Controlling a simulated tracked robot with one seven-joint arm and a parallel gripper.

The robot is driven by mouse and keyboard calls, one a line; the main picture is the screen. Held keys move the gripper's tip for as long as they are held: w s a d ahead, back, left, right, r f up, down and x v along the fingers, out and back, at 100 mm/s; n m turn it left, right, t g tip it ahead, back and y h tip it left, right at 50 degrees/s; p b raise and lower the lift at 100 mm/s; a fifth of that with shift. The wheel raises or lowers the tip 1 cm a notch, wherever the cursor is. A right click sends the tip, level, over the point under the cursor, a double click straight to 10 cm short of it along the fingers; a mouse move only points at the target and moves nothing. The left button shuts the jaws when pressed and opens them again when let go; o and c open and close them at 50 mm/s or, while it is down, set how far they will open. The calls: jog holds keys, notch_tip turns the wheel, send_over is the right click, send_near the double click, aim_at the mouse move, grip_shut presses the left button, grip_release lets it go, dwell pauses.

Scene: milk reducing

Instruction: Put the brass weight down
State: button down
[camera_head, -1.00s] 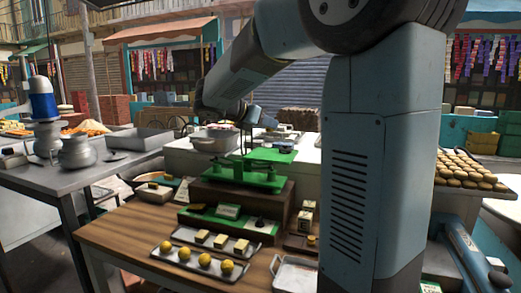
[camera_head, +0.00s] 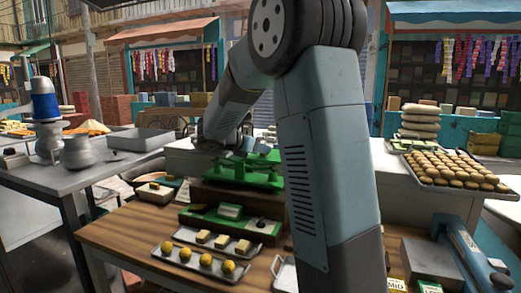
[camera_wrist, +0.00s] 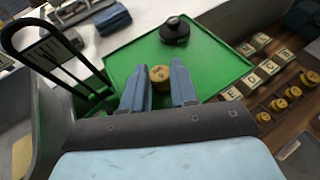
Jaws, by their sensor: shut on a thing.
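The brass weight (camera_wrist: 159,73) is a small gold cylinder between the fingertips of my gripper (camera_wrist: 164,78) in the wrist view. The fingers are shut on it, over a green pan (camera_wrist: 130,50); I cannot tell whether the weight touches the pan. A dark knobbed weight (camera_wrist: 174,32) sits on that pan, just beyond the brass one. In the head view, the green scale (camera_head: 240,174) stands on a dark wooden stand, and my wrist partly hides its back. The brass weight cannot be made out there.
In the wrist view, lettered blocks (camera_wrist: 267,67) and several brass weights (camera_wrist: 278,104) line the right side, and a black wire handle (camera_wrist: 40,45) rises at left. In the head view, a tray of yellow balls (camera_head: 205,260) lies on the wooden table (camera_head: 125,237).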

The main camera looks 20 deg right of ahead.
jog(key=shift+f, duration=0.1)
jog(key=c, duration=0.9)
grip_release()
jog(key=v, duration=1.2)
jog(key=s+d+f+m+g+y, duration=0.1)
jog(key=s+d+f+m+y, duration=0.15)
jog(key=s+m+y, duration=0.95)
jog(key=shift+s+a+f+m+t+y, duration=0.15)
jog(key=shift+s+a+f+m+t, duration=0.45)
jog(key=shift+s+m, duration=1.85)
jog(key=shift+s+a+f+m+t+y, duration=0.2)
jog(key=shift+s+a+f+m, duration=0.75)
jog(key=shift+s, duration=3.05)
jog(key=shift+s+a+f+m+t+y, duration=0.15)
jog(key=shift+s+a+f+m+t, duration=0.3)
jog(key=shift+s+a+m, duration=1.8)
